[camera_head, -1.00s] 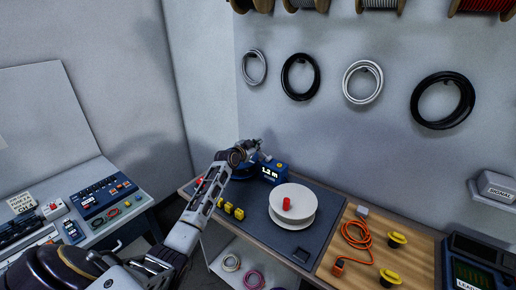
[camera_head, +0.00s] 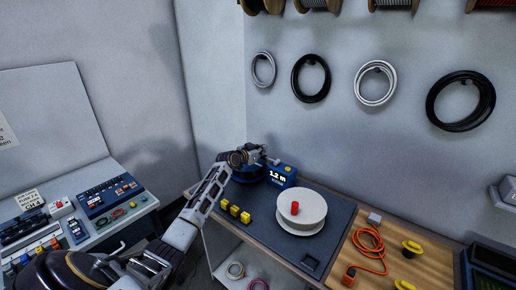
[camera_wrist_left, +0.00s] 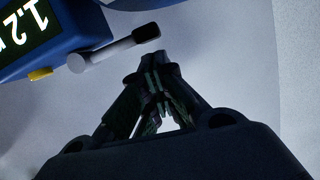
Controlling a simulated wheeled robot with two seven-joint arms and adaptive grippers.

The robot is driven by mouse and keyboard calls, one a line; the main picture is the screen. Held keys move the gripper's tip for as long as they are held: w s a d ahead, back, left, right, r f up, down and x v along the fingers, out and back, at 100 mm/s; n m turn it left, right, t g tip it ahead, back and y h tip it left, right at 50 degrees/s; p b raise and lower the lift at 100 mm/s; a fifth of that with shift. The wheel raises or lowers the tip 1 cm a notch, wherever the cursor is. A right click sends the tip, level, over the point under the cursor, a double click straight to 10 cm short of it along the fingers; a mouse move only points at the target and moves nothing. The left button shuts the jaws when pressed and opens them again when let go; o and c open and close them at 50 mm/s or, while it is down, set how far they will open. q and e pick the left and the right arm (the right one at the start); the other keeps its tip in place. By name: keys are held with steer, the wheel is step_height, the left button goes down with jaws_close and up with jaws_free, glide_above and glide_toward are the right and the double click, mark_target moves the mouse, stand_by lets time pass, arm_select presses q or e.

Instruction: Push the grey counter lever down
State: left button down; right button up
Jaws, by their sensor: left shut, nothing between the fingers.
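The blue counter (camera_head: 283,176) stands at the back of the dark mat, and its display reads 1.2 m. In the left wrist view the counter's blue body (camera_wrist_left: 75,30) fills the top left. Its grey lever (camera_wrist_left: 108,49) sticks out sideways, with a black tip (camera_wrist_left: 146,33). My left gripper (camera_wrist_left: 157,68) is shut and empty, with its fingertips close to the lever's black tip; a small gap shows in the picture. In the head view my left gripper (camera_head: 265,157) is just behind the counter, and the lever is too small to make out clearly. My right gripper is not in view.
A white reel (camera_head: 301,215) with a red knob stands on the dark mat (camera_head: 335,228), right of the counter. Yellow blocks (camera_head: 235,211) sit near the mat's left edge. An orange cable (camera_head: 369,243) lies to the right. The wall is close behind the bench.

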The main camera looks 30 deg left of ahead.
arm_select(q)
steer(key=shift+r, duration=0.35)
steer(key=shift+r+p, duration=0.5)
steer(key=shift+p, duration=0.15)
steer(key=r+v, duration=0.2)
steer(key=v, duration=0.8)
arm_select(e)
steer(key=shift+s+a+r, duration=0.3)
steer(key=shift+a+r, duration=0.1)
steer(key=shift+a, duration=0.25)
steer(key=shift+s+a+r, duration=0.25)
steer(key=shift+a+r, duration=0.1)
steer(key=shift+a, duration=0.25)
arm_select(q)
steer(key=shift+a, duration=0.2)
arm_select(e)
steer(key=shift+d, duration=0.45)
